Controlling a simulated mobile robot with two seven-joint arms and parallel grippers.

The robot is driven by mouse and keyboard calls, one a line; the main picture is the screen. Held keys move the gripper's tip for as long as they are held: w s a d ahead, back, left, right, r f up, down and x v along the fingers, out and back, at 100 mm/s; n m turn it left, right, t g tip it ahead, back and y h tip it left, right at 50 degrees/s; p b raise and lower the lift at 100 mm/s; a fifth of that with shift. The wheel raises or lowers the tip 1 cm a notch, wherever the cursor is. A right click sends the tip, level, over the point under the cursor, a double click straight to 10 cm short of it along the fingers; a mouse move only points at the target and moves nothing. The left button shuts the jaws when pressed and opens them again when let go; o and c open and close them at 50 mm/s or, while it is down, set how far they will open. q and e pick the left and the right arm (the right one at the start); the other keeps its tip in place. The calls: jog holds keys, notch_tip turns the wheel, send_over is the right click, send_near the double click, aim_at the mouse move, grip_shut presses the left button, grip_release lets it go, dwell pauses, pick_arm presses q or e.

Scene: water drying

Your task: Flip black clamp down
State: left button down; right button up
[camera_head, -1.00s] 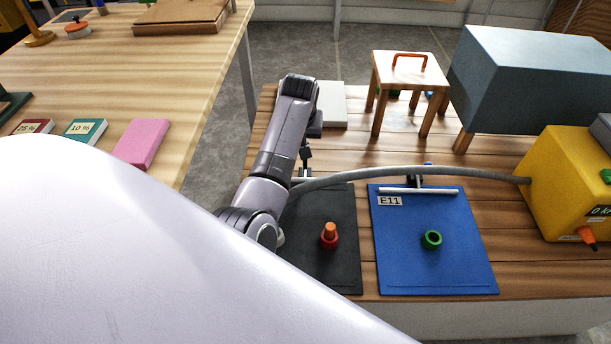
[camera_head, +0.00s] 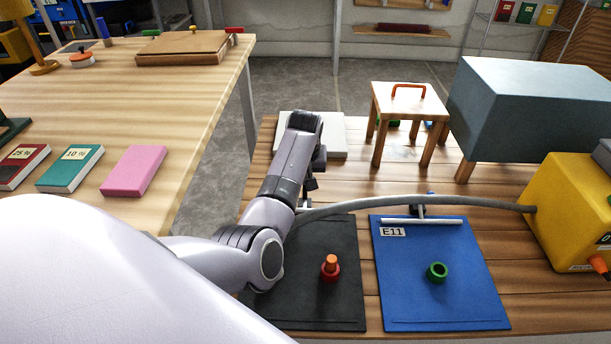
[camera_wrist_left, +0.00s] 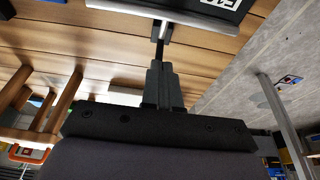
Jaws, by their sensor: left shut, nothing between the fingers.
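The black board (camera_head: 308,295) lies on the low wooden bench, with a red ring and orange peg (camera_head: 330,268) on it. The black clamp at its far edge is mostly hidden by my left arm and the grey hose in the head view. The left wrist view shows the clamp's metal bar (camera_wrist_left: 165,13) along the board's edge and a dark clamp part (camera_wrist_left: 158,38) just beyond my fingertips. My left gripper (camera_wrist_left: 161,68) is shut and empty, close to that part; I cannot tell whether they touch. In the head view my left gripper (camera_head: 310,186) is above the board's far edge.
A blue board (camera_head: 455,290) with its own clamp bar (camera_head: 422,221) and a green ring (camera_head: 437,272) lies to the right. A grey hose (camera_head: 390,200) runs from the yellow box (camera_head: 565,220) across to my arm. A small wooden stool (camera_head: 400,105) stands behind.

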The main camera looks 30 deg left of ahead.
pick_arm(q)
jog(key=b, duration=0.2)
send_over(305, 206)
jog(key=x, duration=0.4)
jog(key=shift+s+d+f, duration=0.25)
jog(key=shift+s+f, duration=0.05)
jog(key=shift+f, duration=0.15)
jog(key=f, duration=0.2)
jog(key=s+f, duration=0.1)
jog(key=shift+d, duration=0.35)
jog(key=shift+s+d+f+b, duration=0.1)
jog(key=shift+s+f+b, duration=0.15)
jog(key=shift+f+b, duration=0.1)
pick_arm(e)
jog(key=shift+w+a+f+n+t, duration=0.15)
jog(key=shift+w+a, duration=0.15)
jog(key=shift+a, duration=0.15)
jog(key=shift+w+a+f+n+t, duration=0.15)
jog(key=shift+w+a, duration=0.1)
jog(key=shift+a, duration=0.15)
jog(key=shift+d+r, duration=0.15)
